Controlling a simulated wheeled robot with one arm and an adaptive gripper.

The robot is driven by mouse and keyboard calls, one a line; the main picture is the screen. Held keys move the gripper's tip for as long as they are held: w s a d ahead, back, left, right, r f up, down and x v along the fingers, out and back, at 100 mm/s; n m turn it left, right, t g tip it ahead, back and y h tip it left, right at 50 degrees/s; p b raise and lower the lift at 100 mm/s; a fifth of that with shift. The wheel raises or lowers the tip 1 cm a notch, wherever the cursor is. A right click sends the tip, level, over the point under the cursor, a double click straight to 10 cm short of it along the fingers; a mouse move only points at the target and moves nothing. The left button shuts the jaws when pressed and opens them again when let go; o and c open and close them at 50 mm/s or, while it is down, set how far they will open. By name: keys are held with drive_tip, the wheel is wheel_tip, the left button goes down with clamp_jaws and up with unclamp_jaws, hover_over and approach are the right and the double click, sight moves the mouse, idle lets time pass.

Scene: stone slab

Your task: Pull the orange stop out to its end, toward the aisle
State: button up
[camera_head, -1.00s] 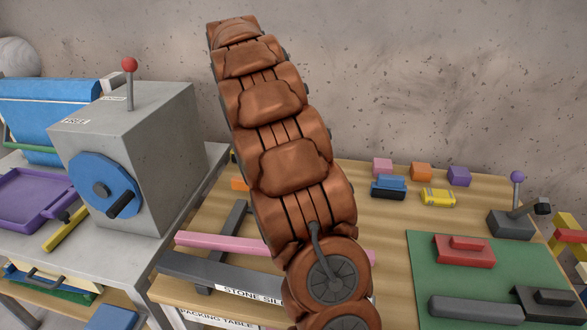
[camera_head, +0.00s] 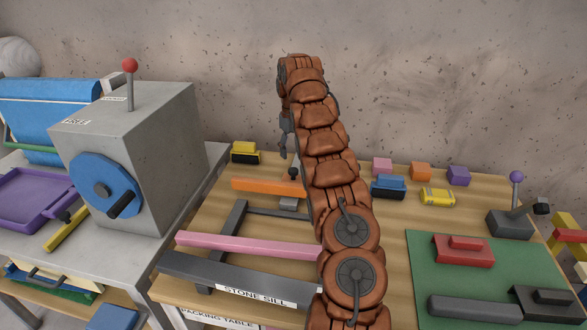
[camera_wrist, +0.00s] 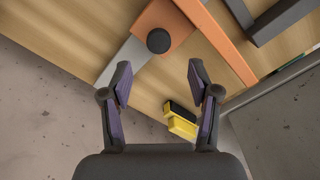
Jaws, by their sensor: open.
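The orange stop (camera_head: 262,187) lies on the packing table, a flat bar with a black knob (camera_head: 292,173) near its right end. My arm hides part of it there. In the wrist view the stop's orange block (camera_wrist: 178,18) sits on a grey rail (camera_wrist: 125,58), and the round black knob (camera_wrist: 158,41) stands on the block. My gripper (camera_wrist: 159,68) is open and empty. In that view the knob lies just beyond the fingertips, between their lines. In the head view my gripper (camera_head: 285,150) hangs behind and above the knob, pointing down.
A pink bar (camera_head: 245,244) and a dark grey sill (camera_head: 205,271) lie nearer the table's front. A yellow-and-black block (camera_head: 246,153) sits behind the stop. A grey machine box (camera_head: 160,150) stands at left. Blocks and a green mat (camera_head: 490,270) are at right.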

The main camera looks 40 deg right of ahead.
sight(293, 170)
drive_tip(key=shift+d+f+p, duration=0.1)
drive_tip(key=shift+f+p, duration=0.8)
drive_tip(key=shift+f, duration=3.1)
drive_tip(key=shift+c, duration=0.2)
clamp_jaws()
